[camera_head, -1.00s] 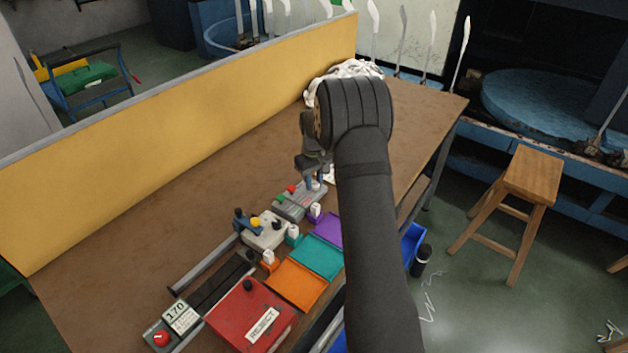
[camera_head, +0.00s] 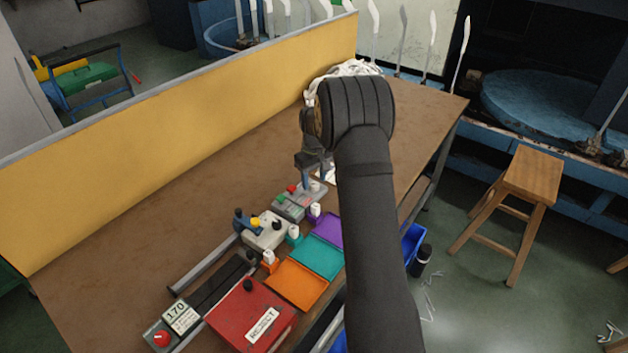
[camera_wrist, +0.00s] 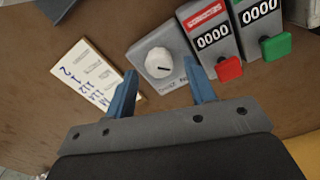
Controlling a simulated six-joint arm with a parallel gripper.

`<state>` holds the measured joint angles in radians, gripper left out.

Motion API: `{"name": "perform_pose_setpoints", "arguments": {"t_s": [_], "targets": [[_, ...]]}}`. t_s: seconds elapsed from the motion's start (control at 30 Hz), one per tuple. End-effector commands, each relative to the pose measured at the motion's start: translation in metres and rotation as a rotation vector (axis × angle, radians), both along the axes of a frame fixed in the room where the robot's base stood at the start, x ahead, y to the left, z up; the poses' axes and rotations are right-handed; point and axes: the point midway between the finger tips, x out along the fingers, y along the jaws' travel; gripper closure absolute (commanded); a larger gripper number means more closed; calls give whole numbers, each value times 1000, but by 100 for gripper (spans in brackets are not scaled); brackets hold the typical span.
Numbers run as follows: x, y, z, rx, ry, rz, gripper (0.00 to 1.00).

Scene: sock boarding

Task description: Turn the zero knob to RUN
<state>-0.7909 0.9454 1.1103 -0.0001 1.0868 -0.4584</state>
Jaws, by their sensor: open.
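The zero knob (camera_wrist: 160,64) is a round white dial with a dark pointer line, on a small grey box, in the wrist view. Lettering on the box is partly hidden and I cannot read it surely. My gripper (camera_wrist: 163,85) is open, its two blue fingers on either side of the box's near part, with nothing between them in its grip. I cannot tell how high the fingertips are above the box. In the head view my gripper (camera_head: 314,165) hangs above the bench near the counter unit, and my arm hides part of that area.
Right of the knob box, counters reading 0000 carry a red button (camera_wrist: 229,69) and a green button (camera_wrist: 276,46). A written card (camera_wrist: 92,76) lies left. In the head view, a red reject box (camera_head: 250,312) and orange (camera_head: 297,286) and teal (camera_head: 318,258) trays stand nearer.

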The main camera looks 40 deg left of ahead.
Motion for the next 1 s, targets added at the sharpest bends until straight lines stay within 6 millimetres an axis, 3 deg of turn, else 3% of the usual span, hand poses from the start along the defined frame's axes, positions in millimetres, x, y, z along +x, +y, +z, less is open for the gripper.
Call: {"name": "perform_pose_setpoints", "arguments": {"t_s": [0.6,0.8,1.0], "targets": [[0,0,139,3,-3,0,50],[0,0,160,2,-2,0,50],[0,0,165,1,0,0,50]]}}
